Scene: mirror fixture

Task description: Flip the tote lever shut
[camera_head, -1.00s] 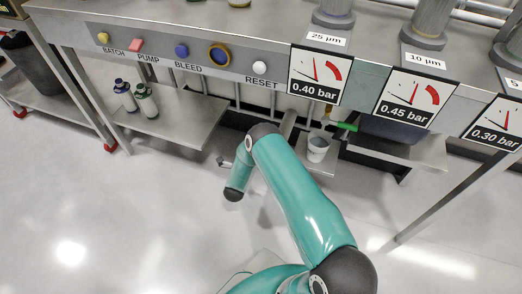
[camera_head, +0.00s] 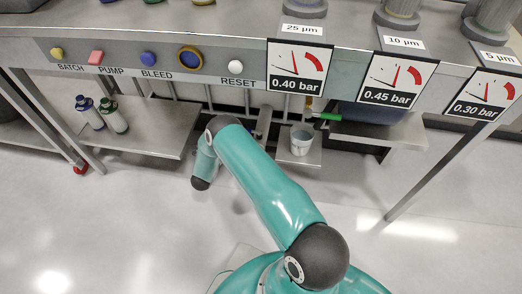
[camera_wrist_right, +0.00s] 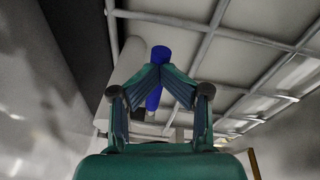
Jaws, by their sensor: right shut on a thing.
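A green lever (camera_head: 328,116) with a brass-coloured fitting sits beside the dark blue tote (camera_head: 372,113) under the bench in the head view. My teal right arm reaches under the bench left of them, and its gripper is hidden in that view. In the right wrist view my right gripper (camera_wrist_right: 156,70) has its fingertips drawn together on a blue rod-like handle (camera_wrist_right: 159,53). The handle's top shows above the fingertips and part of it shows between the fingers. I cannot tell what it is attached to. My left gripper is in neither view.
A white bucket (camera_head: 301,140) stands on a low shelf below the green lever. Two bottles (camera_head: 103,114) stand on the left lower shelf. The bench front carries buttons and gauge cards (camera_head: 299,68). A bench leg (camera_head: 440,172) slants down at right. The floor in front is clear.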

